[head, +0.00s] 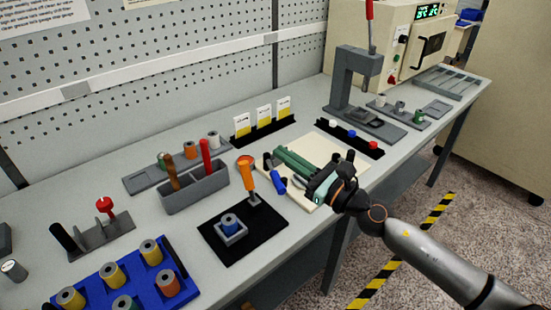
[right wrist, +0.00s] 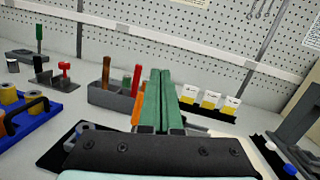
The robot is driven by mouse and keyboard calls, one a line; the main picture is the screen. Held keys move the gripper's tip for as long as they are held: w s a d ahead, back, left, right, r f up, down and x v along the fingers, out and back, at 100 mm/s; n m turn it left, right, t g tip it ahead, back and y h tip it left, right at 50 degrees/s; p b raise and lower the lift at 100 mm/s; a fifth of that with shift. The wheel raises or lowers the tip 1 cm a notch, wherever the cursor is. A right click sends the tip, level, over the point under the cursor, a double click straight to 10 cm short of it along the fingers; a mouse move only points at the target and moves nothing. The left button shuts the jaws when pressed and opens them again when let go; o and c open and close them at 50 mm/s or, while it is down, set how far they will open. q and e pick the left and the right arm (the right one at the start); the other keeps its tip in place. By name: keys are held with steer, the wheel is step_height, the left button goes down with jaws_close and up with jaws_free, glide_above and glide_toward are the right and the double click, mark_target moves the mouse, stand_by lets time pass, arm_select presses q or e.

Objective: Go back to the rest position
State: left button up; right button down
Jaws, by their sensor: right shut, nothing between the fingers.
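My right arm comes in from the lower right in the head view. Its right gripper (head: 281,154) reaches over the cream board (head: 338,158) on the bench, with its long green fingers pointing left and away. In the right wrist view the two green fingers (right wrist: 160,76) lie side by side, shut with nothing between them. My left gripper is in neither view.
Left of the gripper are an orange-handled tool (head: 248,176), a blue-handled piece (head: 279,186) and a black mat (head: 257,224) with a blue spindle (head: 229,222). A blue tray (head: 88,296) holds several spindles. A grey press (head: 357,82) stands farther right.

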steer(key=shift+s+d+r, duration=0.25)
steer(key=shift+d+r, duration=0.05)
steer(key=shift+r, duration=0.35)
